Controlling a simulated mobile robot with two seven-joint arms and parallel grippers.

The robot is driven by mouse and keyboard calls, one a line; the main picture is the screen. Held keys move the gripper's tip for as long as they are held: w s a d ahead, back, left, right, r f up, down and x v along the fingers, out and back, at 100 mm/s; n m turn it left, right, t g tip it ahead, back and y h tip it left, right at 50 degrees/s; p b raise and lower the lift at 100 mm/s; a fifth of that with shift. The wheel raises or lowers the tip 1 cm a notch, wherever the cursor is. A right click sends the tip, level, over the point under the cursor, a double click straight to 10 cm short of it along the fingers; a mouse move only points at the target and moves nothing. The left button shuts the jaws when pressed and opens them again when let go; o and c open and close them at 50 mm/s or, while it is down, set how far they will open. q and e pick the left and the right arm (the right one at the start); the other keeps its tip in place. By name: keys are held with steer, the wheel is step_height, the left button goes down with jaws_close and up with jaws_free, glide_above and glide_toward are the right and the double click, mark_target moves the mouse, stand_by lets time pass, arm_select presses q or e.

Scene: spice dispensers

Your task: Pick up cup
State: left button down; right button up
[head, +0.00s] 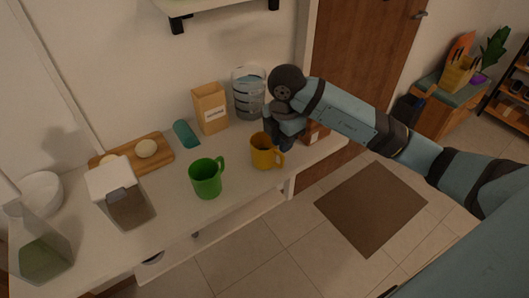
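A green cup (206,179) stands upright on the white counter (172,226) near its front edge, with its handle to the upper right. A yellow cup (263,152) stands upright to its right, with its handle on the right side. My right gripper (286,146) points down just behind and to the right of the yellow cup. Its fingertips are dark and partly hidden, so I cannot tell whether they are open or touching the cup. My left gripper is out of view.
Behind the cups are a cardboard box (210,110), a glass pitcher (248,97) and a teal item (185,134). A brown box (317,132) is right of the gripper. Left are dispensers (123,193) (41,252), a wooden board (158,159) and a white bowl (40,193).

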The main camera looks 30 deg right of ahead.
mark_target(283, 157)
steer(key=shift+d+f, duration=0.15)
steer(key=shift+f, duration=1.55)
steer(key=shift+d+f, duration=0.1)
steer(key=shift+f, duration=1.6)
steer(key=shift+w, duration=0.1)
jaws_close()
